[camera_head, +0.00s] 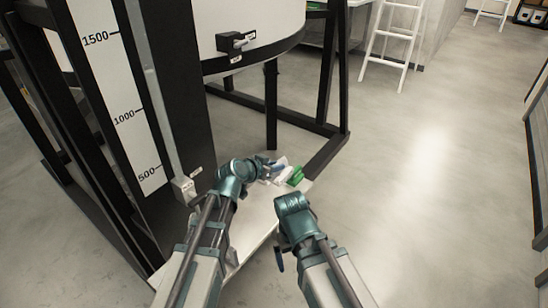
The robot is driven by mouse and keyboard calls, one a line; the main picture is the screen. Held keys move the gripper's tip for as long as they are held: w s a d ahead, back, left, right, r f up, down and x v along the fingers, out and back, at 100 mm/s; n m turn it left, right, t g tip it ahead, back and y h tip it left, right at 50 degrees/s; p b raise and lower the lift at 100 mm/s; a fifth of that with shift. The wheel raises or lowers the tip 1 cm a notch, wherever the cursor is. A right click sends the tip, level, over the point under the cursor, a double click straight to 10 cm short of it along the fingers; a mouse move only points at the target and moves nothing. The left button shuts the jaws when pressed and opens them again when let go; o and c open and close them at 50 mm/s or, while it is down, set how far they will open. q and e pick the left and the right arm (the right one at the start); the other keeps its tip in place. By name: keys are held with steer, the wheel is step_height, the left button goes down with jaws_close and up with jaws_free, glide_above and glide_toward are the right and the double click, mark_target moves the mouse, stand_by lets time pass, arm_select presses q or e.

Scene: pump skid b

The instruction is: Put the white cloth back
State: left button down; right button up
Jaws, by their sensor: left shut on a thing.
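My left gripper (268,166) reaches over the pale board at the foot of the tank frame. It is shut on a small white thing that looks like the white cloth (281,174), at its fingertips. The cloth is small and partly hidden by the gripper, so its folds are unclear. A green item (295,176) lies right beside it on the board. My right arm ends in a teal wrist (293,204) nearer to me, apart from the cloth. The fingers of my right gripper are not clearly visible.
The pale board (252,226) lies low beside a black post with a level scale (122,100). Black frame bars (328,155) border it at the back right. A white ladder (396,38) stands farther back. The grey floor to the right is clear.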

arm_select(q)
steer(key=shift+a+r, duration=0.15)
steer(key=shift+a, duration=0.05)
stand_by(0.3)
step_height(320, 180, down, 6)
steer(key=b, duration=0.6)
steer(key=shift+f+b, duration=0.25)
steer(key=shift+b, duration=0.05)
steer(key=shift+f+b, duration=3.55)
steer(key=shift+f, duration=0.25)
steer(key=c, duration=0.7)
jaws_free()
steer(key=shift+r, duration=0.1)
steer(key=p+v, duration=0.3)
steer(key=v, duration=0.4)
steer(key=shift+s+a+r, duration=0.15)
steer(key=shift+s, duration=0.1)
